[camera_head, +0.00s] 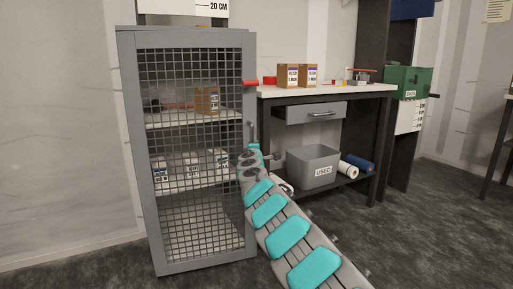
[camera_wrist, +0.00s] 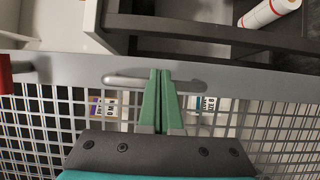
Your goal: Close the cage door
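The grey cage (camera_head: 184,36) stands upright at left in the head view. Its mesh door (camera_head: 207,264) covers the front and looks flush or nearly flush with the frame; I cannot tell if a small gap remains. The door's bar handle (camera_head: 251,132) is on its right edge, and it also shows in the wrist view (camera_wrist: 125,81). My gripper (camera_wrist: 161,73) has its green fingers together, with the tips over the middle of the handle. I cannot tell whether they touch it. In the head view my arm partly hides the door's right edge.
A red part (camera_head: 250,83) sticks out at the cage's upper right edge. Boxes and jars sit on shelves behind the mesh. A workbench (camera_head: 345,90) stands close on the right, with a grey bin (camera_head: 314,160) and rolls below. Dark floor is open in front.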

